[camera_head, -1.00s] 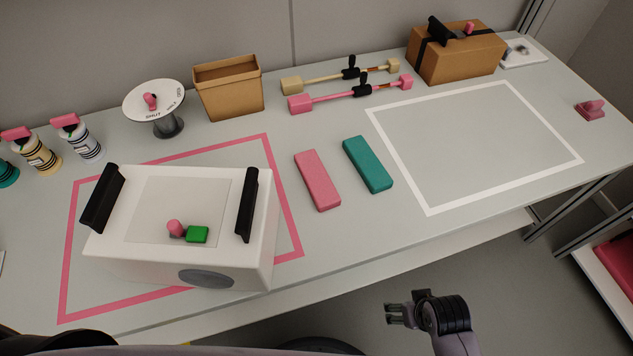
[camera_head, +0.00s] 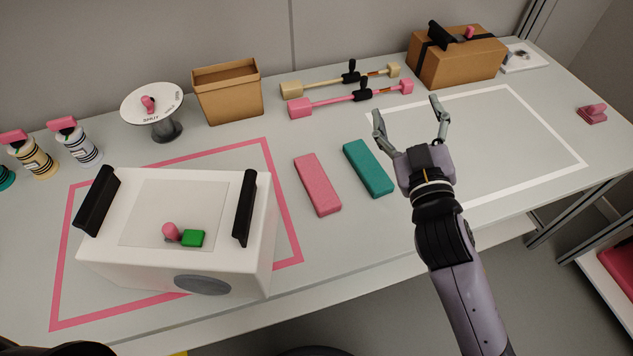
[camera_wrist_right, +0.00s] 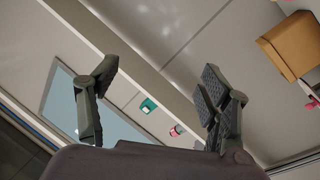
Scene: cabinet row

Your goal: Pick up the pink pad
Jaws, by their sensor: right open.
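The pink pad (camera_head: 317,184) lies flat on the grey table, just right of the white machine, with the teal pad (camera_head: 368,168) beside it on the right. My right gripper (camera_head: 409,109) is open and empty, with its two fingers spread over the table right of the teal pad, near the white outline. It is apart from the pink pad. In the right wrist view my right gripper (camera_wrist_right: 160,85) shows open, with small pink and teal shapes beyond it that I cannot identify for sure. My left gripper is not in view.
The white machine (camera_head: 253,255) with black handles stands in a pink outline. Along the back are a round dial stand (camera_head: 168,130), an open brown bin (camera_head: 228,98), two bars and a strapped carton (camera_head: 450,72). The white-outlined area (camera_head: 520,125) holds no objects.

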